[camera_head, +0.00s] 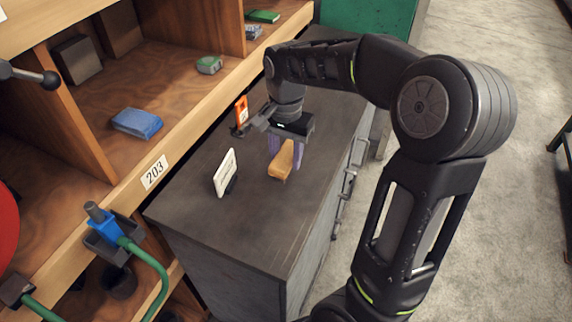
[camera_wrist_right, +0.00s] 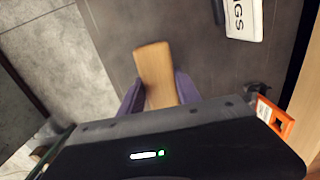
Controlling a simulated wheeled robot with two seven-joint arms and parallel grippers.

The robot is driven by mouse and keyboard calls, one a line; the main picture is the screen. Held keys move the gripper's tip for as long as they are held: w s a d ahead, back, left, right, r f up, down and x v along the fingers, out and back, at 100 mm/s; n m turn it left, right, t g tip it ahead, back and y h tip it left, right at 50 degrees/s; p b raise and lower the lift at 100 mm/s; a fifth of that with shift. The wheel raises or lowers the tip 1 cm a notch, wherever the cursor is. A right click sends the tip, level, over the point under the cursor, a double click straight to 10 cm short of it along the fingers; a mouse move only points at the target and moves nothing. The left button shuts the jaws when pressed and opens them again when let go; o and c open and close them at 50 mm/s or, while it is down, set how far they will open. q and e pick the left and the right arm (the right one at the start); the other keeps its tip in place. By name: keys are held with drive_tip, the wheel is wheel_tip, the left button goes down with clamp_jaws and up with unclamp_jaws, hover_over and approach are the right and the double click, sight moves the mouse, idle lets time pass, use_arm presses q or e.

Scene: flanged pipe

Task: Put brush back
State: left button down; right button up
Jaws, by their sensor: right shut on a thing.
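The brush (camera_head: 286,160) shows as a wooden block with a tan, rounded handle. My right gripper (camera_head: 285,155) is shut on it, with a purple finger on each side, over the dark cabinet top. In the right wrist view the brush (camera_wrist_right: 156,75) sticks out between the purple fingers (camera_wrist_right: 158,98). Its bristles are not visible, and I cannot tell whether it touches the cabinet top. My left gripper is not in view.
The dark cabinet top (camera_head: 255,235) holds a white sign (camera_head: 225,173) left of the brush and an orange item (camera_head: 241,110) behind the sign. Open floor lies right.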

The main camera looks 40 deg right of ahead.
wheel_tip(320, 180, down, 3)
drive_tip(key=shift+s+r, duration=0.1)
drive_tip(key=shift+f, duration=0.45)
drive_tip(key=shift+f, duration=0.1)
drive_tip(key=o, duration=1.3)
